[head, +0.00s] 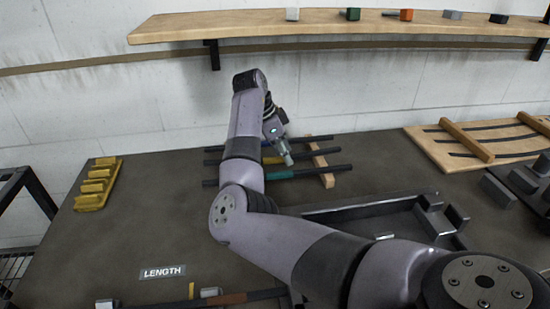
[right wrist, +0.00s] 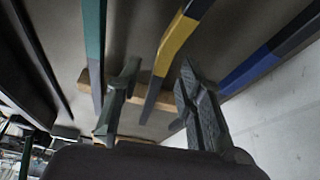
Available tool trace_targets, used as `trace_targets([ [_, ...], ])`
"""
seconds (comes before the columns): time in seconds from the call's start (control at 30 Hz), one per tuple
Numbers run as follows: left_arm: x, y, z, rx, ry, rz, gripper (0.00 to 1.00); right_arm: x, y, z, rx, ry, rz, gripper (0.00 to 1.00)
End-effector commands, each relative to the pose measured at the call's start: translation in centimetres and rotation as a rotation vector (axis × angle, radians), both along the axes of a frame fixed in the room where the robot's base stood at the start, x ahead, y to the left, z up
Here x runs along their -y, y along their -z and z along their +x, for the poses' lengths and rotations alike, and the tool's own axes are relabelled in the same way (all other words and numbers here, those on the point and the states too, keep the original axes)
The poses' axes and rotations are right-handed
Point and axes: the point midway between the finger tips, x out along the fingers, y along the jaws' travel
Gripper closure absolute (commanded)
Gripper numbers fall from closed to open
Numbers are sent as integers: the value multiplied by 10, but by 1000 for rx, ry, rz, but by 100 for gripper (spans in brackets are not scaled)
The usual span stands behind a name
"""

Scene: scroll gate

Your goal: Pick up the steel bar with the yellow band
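The steel bar with the yellow band (head: 273,160) lies across a wooden rack (head: 323,166) at the back of the table, between a green-banded bar (head: 279,174) and a farther bar. My right gripper (head: 288,158) points down over these bars and hides part of the yellow-banded one. In the right wrist view the yellow band (right wrist: 174,48) runs between the two open fingers of my right gripper (right wrist: 160,72), with a gap on each side. The green-banded bar (right wrist: 94,45) lies outside the left finger and a blue-banded bar (right wrist: 250,68) outside the right finger. My left gripper is not in view.
A yellow notched block (head: 97,185) stands at the left. A grey tray-like fixture (head: 370,208) is at front right, and a wooden board (head: 475,142) with dark strips at back right. A wall shelf (head: 240,25) runs above. The table's left middle is clear.

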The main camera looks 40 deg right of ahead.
Motion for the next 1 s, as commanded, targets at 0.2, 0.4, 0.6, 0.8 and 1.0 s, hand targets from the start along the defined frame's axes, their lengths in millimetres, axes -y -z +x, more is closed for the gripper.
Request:
trace_targets([
  [0.2, 0, 0, 0, 0, 0, 0, 60, 0, -1, 0, 0, 0, 0, 74],
  [0.4, 0, 0, 0, 0, 0, 0, 60, 0, -1, 0, 0, 0, 0, 87],
  [0.6, 0, 0, 0, 1, 0, 0, 60, 0, -1, 0, 0, 0, 0, 100],
  [0.8, 0, 0, 1, 1, 0, 0, 60, 0, -1, 0, 0, 0, 0, 100],
  [1.0, 0, 0, 1, 1, 0, 0, 60, 0, -1, 0, 0, 0, 0, 100],
])
